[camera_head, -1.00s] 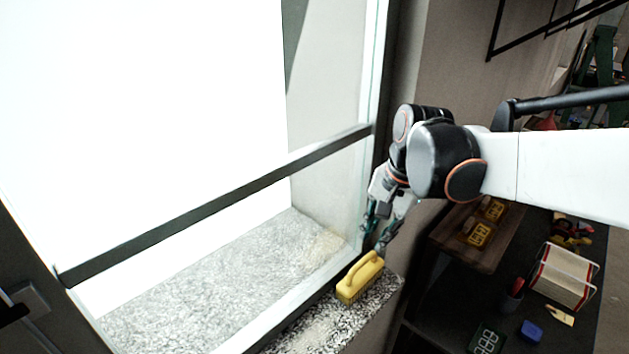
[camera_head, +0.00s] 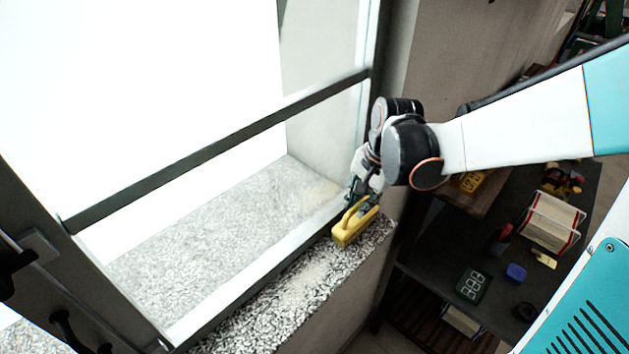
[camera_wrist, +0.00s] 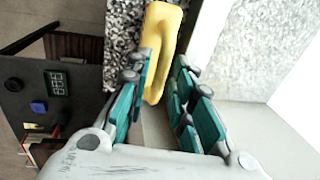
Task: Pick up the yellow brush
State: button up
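The yellow brush (camera_head: 354,226) stands on the speckled stone window sill (camera_head: 296,290), next to the window frame, with its looped handle on top. In the wrist view the yellow brush (camera_wrist: 163,38) extends from the top edge down between the fingertips. My gripper (camera_head: 362,194) is at the brush's far end, low over the sill. In the wrist view my gripper (camera_wrist: 164,78) is open, with its teal-padded fingers on either side of the handle's near end and a gap visible beside it.
The window frame's bottom rail (camera_head: 262,280) runs close along the brush's left side. A dark shelf (camera_head: 440,255) stands to the right below the sill, holding a digital clock (camera_head: 473,285), a blue object (camera_head: 515,272) and books (camera_head: 549,222). The sill nearer the camera is clear.

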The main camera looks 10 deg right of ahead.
aim_at(357, 206)
jog(key=f, duration=0.1)
jog(key=w+f, duration=0.1)
jog(key=f, duration=0.1)
jog(key=shift+a, duration=0.15)
jog(key=shift+f, duration=0.35)
grip_shut()
jog(key=shift+r, duration=0.1)
notch_tip(357, 206, up, 20)
jog(key=shift+s+b, duration=0.15)
jog(key=shift+b, duration=0.15)
jog(key=shift+a, duration=0.1)
dwell(0.4)
